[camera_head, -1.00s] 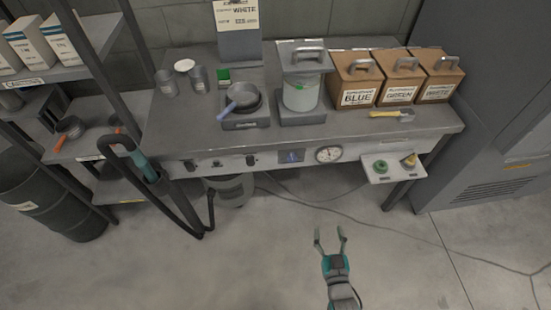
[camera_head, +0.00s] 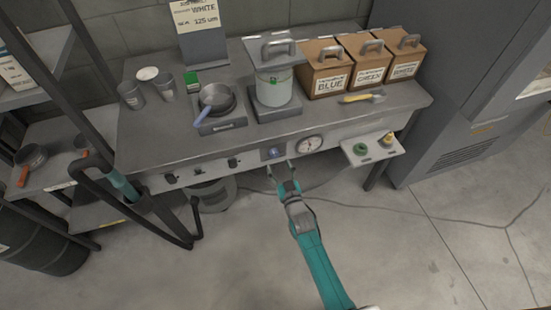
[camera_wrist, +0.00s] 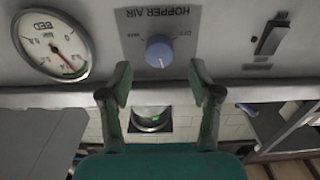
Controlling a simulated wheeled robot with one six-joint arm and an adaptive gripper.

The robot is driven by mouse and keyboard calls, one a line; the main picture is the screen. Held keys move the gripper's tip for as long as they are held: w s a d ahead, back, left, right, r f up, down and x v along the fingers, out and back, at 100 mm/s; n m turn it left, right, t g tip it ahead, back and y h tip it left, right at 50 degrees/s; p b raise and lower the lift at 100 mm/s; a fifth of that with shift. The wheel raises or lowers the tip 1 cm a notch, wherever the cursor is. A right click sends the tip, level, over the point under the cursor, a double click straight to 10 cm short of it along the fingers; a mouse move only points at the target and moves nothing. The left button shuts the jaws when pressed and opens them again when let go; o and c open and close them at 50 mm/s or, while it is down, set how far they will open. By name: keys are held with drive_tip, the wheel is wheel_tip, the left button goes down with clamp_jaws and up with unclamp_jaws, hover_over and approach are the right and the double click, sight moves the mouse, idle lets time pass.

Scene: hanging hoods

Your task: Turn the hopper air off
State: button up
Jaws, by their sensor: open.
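The hopper air knob (camera_wrist: 159,52) is a round blue-grey dial on a dark plate labelled HOPPER AIR in the wrist view. The view is upside down there. It also shows on the bench front panel in the head view (camera_head: 275,153). A white pointer mark sits on the knob's lower edge in the wrist view, away from the OFF and MAX lettering as far as I can tell. My gripper (camera_wrist: 159,84) is open and empty, its two fingertips short of the knob and on either side of it. In the head view my gripper (camera_head: 279,168) is just below and in front of the panel.
A BED gauge (camera_wrist: 52,45) is beside the knob, and a switch (camera_wrist: 271,36) is on its other side. A small shelf (camera_head: 374,152) with a green ring juts out at the right. A hopper pot (camera_head: 273,87), pan (camera_head: 216,98) and labelled boxes (camera_head: 327,84) stand on the bench (camera_head: 165,136).

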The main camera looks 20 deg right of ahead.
sight(275, 156)
drive_tip(key=shift+w, duration=2.15)
drive_tip(key=c, duration=1.1)
